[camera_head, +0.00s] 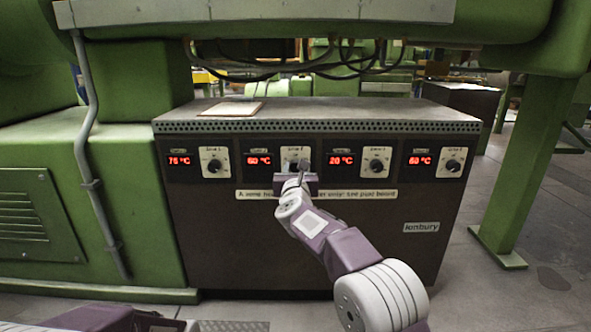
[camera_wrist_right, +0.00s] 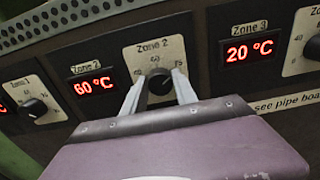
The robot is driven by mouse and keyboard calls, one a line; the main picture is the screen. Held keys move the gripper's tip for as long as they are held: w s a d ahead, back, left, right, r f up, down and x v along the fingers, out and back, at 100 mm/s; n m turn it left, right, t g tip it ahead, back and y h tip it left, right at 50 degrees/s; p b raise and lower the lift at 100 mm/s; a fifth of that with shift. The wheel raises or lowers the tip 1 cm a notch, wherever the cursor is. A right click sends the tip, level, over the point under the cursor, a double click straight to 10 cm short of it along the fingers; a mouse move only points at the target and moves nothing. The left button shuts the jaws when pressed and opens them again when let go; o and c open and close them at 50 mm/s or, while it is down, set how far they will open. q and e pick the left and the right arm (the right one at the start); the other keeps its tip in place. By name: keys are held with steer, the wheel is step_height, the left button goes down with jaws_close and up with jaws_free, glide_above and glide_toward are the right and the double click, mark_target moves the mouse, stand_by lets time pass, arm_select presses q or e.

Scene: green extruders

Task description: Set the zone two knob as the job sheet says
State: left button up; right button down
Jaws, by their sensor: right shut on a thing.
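The zone two knob (camera_wrist_right: 160,83) is a dark round knob on a pale dial plate labelled Zone 2 (camera_wrist_right: 155,47). In the head view my gripper largely hides it. My right gripper (camera_head: 297,168) reaches the cabinet front from below. In the right wrist view its two pale fingers (camera_wrist_right: 158,92) stand either side of the knob, shut on it. The knob's pointer direction is not clear. The zone two display (camera_wrist_right: 93,85) reads 60 °C in red. A pale flat sheet or board (camera_head: 230,109) lies on the cabinet top; its text cannot be read.
The dark cabinet (camera_head: 330,250) carries a zone one knob (camera_head: 215,166), a zone three knob (camera_head: 376,166) and a zone four knob (camera_head: 453,166). The zone three display (camera_head: 341,160) reads 20 °C. A partly hidden label strip (camera_head: 358,194) runs below. A green post (camera_head: 520,170) stands right.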

steer(key=c, duration=1)
jaws_free()
steer(key=shift+o, duration=0.2)
steer(key=s+p, duration=0.1)
steer(key=s, duration=0.8)
steer(key=shift+p, duration=0.35)
